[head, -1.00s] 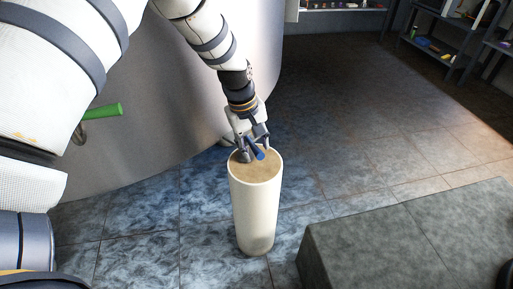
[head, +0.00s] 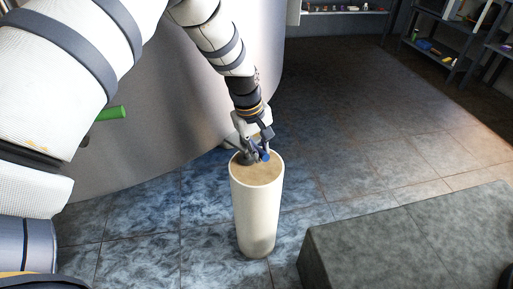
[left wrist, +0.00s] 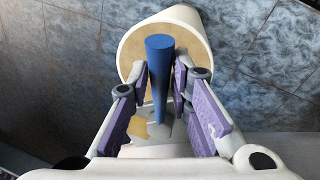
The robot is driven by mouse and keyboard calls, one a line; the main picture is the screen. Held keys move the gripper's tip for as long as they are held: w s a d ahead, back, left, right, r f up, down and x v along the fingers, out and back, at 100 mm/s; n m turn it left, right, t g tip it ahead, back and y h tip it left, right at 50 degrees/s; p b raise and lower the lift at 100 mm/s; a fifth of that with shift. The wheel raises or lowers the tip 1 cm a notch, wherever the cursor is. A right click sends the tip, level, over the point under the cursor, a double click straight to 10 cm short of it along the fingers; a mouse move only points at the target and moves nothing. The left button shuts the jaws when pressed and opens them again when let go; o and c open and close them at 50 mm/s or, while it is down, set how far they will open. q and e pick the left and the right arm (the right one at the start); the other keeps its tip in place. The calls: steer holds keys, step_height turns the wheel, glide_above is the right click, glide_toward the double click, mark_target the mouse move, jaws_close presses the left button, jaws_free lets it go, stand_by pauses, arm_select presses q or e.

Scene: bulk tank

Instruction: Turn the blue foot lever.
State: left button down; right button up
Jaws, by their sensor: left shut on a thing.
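The blue foot lever (head: 265,156) shows as a short blue bar end at the top of a pale, upright cylinder (head: 256,215) with a tan top. In the left wrist view the lever (left wrist: 160,60) is a blue rod between my fingers, its round end pointing out toward the cylinder's tan top. My left gripper (head: 256,153) is at the lever from above and is shut on it, one finger on each side (left wrist: 161,82). The gripper hides much of the lever and its mount in the head view. My right gripper is not in view.
A large curved metal tank (head: 190,100) stands close behind the cylinder. A green handle (head: 112,113) sticks out from it at left, partly behind my arm. A grey block (head: 410,240) lies at front right. Shelves (head: 450,45) stand at the back right. The tiled floor between is clear.

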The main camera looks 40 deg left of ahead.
arm_select(q)
steer(key=shift+w+d+n+y, duration=0.15)
steer(key=shift+w+d+n, duration=0.05)
steer(key=shift+w+n, duration=0.55)
steer(key=shift+w+d+n+y, duration=0.1)
steer(key=shift+w+d+n, duration=0.1)
steer(key=shift+w+n, duration=0.5)
steer(key=shift+w+d+n+y, duration=0.2)
steer(key=shift+w+n, duration=0.25)
steer(key=shift+n, duration=0.6)
steer(key=c, duration=1.4)
jaws_free()
steer(key=shift+c, duration=0.2)
step_height(320, 180, up, 12)
steer(key=s, duration=0.2)
steer(key=shift+f, duration=0.15)
